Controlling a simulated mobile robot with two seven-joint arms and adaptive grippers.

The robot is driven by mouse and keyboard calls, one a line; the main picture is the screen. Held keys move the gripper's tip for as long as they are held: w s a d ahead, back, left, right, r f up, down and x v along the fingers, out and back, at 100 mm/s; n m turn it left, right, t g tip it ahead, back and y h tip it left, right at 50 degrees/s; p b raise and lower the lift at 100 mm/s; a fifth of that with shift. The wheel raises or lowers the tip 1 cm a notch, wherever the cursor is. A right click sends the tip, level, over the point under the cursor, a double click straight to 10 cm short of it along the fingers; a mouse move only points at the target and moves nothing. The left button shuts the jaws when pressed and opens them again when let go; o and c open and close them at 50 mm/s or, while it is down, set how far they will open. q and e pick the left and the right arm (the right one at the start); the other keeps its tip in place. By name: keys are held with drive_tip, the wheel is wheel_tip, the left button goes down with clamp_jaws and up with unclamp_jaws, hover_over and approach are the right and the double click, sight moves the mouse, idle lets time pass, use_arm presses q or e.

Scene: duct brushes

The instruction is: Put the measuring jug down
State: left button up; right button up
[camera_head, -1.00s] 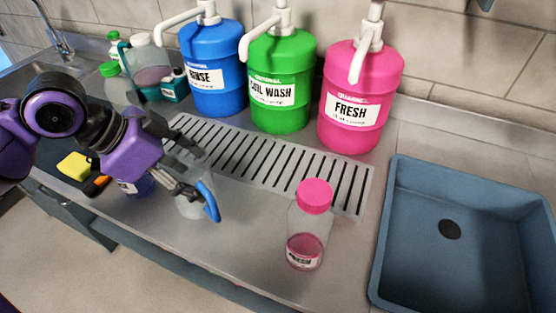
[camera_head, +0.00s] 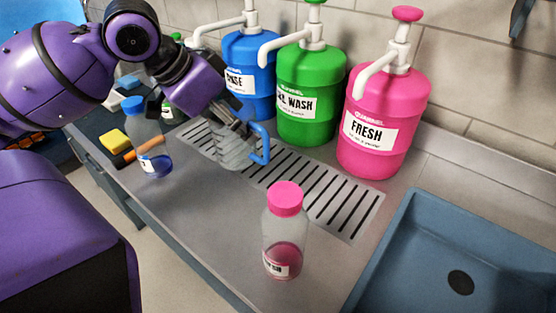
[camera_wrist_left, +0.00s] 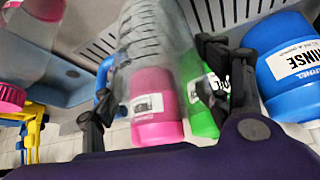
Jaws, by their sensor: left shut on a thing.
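The measuring jug (camera_head: 235,151) is clear, with a blue handle (camera_head: 262,144) on its right side. My left gripper (camera_head: 233,128) is shut on it, over the left part of the slotted drain grille (camera_head: 318,191). I cannot tell whether the jug's base touches the grille. In the left wrist view the clear jug (camera_wrist_left: 145,42), with its graduation lines, lies between the two dark fingers (camera_wrist_left: 155,85). The pink and green dispensers show through and behind it. My right gripper is not in view.
Blue (camera_head: 249,72), green (camera_head: 310,98) and pink (camera_head: 384,122) pump dispensers stand behind the grille. A pink-capped bottle (camera_head: 284,235) stands in front of it. A blue-liquid bottle (camera_head: 154,160) and yellow sponge (camera_head: 115,140) are left. A sink (camera_head: 430,240) is right. The front counter is mostly clear.

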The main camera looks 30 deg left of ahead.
use_arm(q)
drive_tip(key=w+f+b, duration=0.2)
drive_tip(key=w+f, duration=0.2)
drive_tip(key=w+a+f+b, duration=0.1)
drive_tip(key=w+f+b, duration=0.1)
drive_tip(key=w+f, duration=0.2)
drive_tip(key=w+a+f+b, duration=0.1)
drive_tip(key=w+f+b, duration=0.2)
drive_tip(key=w+f, duration=0.2)
drive_tip(key=shift+w+a, duration=0.2)
drive_tip(key=shift+w, duration=0.05)
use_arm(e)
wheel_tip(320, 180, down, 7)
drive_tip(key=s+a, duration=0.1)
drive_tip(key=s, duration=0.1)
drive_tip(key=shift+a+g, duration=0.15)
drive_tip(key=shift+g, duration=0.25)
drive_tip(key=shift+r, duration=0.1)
use_arm(q)
drive_tip(key=o, duration=1.3)
drive_tip(key=shift+f, duration=0.2)
drive_tip(key=shift+c, duration=0.2)
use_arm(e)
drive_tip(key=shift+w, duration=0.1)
use_arm(q)
drive_tip(key=shift+r, duration=0.1)
